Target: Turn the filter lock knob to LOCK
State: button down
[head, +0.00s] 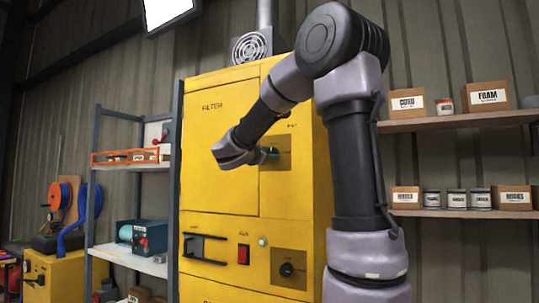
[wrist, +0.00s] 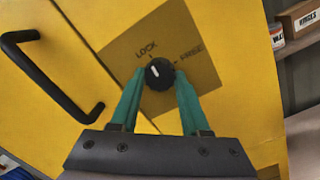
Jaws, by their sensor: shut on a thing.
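The filter lock knob (wrist: 159,74) is round and black with a white pointer mark, on a brownish plate (wrist: 205,100) on the yellow cabinet. In the wrist view the plate is marked LOCK at the knob's upper left and FREE at its right. The white mark points up and slightly left, towards the LOCK side. My gripper (wrist: 160,80) has its green fingers shut on the knob, one on each side. In the head view my gripper (head: 269,153) is at the upper plate (head: 283,160); the knob is largely hidden there.
A black handle (wrist: 52,75) stands out left of the knob. Lower on the cabinet (head: 225,150) are another black knob (head: 287,269), a red switch (head: 243,254) and a black handle (head: 205,248). Shelves with boxes stand right (head: 460,125) and left (head: 120,255).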

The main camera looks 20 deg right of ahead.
jog(key=shift+f+n, duration=0.1)
jog(key=shift+n, duration=0.4)
jog(key=shift+c, duration=1.9)
grip_release()
jog(key=shift+a, duration=0.1)
jog(key=r+v, duration=0.1)
jog(key=v, duration=0.9)
jog(key=shift+s+a+f, duration=0.25)
jog(key=shift+f, duration=0.2)
